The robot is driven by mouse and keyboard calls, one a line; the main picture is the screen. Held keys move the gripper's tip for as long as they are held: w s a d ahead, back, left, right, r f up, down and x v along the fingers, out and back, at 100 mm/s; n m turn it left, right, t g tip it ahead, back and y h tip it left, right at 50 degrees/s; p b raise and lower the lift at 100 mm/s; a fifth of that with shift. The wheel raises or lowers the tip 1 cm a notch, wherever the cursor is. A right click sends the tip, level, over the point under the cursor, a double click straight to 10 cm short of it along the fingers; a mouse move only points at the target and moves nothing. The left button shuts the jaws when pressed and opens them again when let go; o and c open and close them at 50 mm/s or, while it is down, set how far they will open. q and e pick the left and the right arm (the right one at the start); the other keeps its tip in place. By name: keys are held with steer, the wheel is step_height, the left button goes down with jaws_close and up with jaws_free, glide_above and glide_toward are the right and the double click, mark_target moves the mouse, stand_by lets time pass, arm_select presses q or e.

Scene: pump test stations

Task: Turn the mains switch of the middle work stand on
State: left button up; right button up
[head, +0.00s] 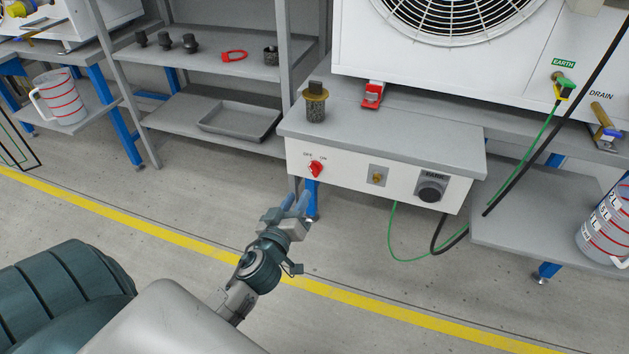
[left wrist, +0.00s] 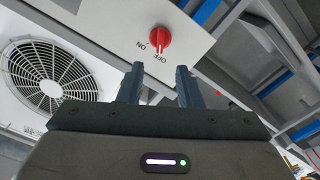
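The red mains switch (head: 315,169) sits at the left end of the white front panel (head: 350,184) of the middle work stand, below OFF and ON labels. In the left wrist view the red switch (left wrist: 160,37) appears upside down, and its pale mark points towards OFF. My left gripper (head: 296,201) is below and slightly left of the switch in the head view, apart from it. Its two fingers (left wrist: 157,86) are spread with nothing between them, and the switch shows beyond their tips. My right gripper is not in view.
The panel also carries a brass fitting (head: 378,176) and a dark round socket (head: 431,188) with a black cable. A strainer (head: 316,103) and a red clamp-like item (head: 373,95) stand on top. A green wire (head: 391,232) hangs below. The floor in front is clear.

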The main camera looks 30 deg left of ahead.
mark_target(312, 171)
arm_select(q)
steer(key=x, duration=0.9)
steer(key=shift+w+a, duration=0.15)
steer(key=shift+w, duration=0.05)
jaws_close()
